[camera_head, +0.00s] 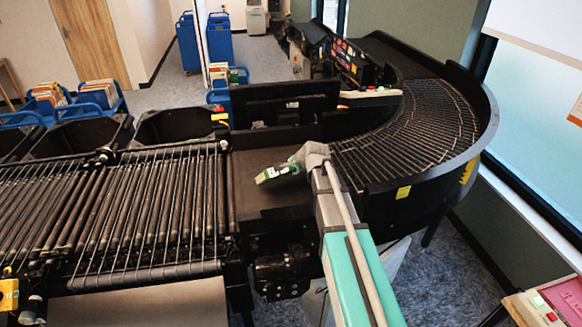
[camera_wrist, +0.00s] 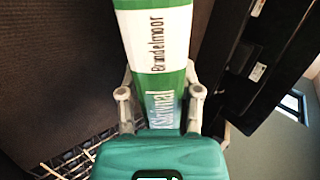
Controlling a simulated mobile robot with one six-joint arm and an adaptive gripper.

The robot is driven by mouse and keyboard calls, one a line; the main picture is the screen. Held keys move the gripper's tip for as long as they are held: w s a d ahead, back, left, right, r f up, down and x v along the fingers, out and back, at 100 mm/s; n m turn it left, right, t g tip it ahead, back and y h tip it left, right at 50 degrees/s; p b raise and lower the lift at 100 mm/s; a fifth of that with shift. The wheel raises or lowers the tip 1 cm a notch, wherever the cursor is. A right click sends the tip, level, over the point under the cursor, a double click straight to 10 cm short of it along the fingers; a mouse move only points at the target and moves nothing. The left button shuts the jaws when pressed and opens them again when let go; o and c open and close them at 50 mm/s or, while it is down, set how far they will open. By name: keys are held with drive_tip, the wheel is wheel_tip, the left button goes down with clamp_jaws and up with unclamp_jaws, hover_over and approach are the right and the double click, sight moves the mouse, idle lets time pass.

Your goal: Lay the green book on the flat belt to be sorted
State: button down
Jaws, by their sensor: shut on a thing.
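The green book (camera_head: 277,172) has a white band. In the wrist view its green and white spine (camera_wrist: 157,45) runs up between the fingers and out of the top of the picture. My gripper (camera_head: 297,161) is shut on it, and in the wrist view the fingers (camera_wrist: 160,82) press on both sides of it. The flat belt (camera_head: 255,203) is the dark smooth stretch between the rollers and the curve. The book is over this belt; I cannot tell whether it touches it.
Straight rollers (camera_head: 120,210) lie left of the belt and a curved roller section (camera_head: 410,130) lies right. A black raised panel (camera_head: 285,103) stands behind the belt. Black bins (camera_head: 175,125) and blue carts with books (camera_head: 98,95) are beyond the rollers.

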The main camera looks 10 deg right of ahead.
drive_tip(key=shift+f+b, duration=0.7)
drive_tip(key=shift+f, duration=0.2)
drive_tip(key=shift+c, duration=1)
unclamp_jaws()
drive_tip(key=shift+s, duration=0.1)
drive_tip(key=p+v, duration=0.6)
drive_tip(key=v, duration=0.3)
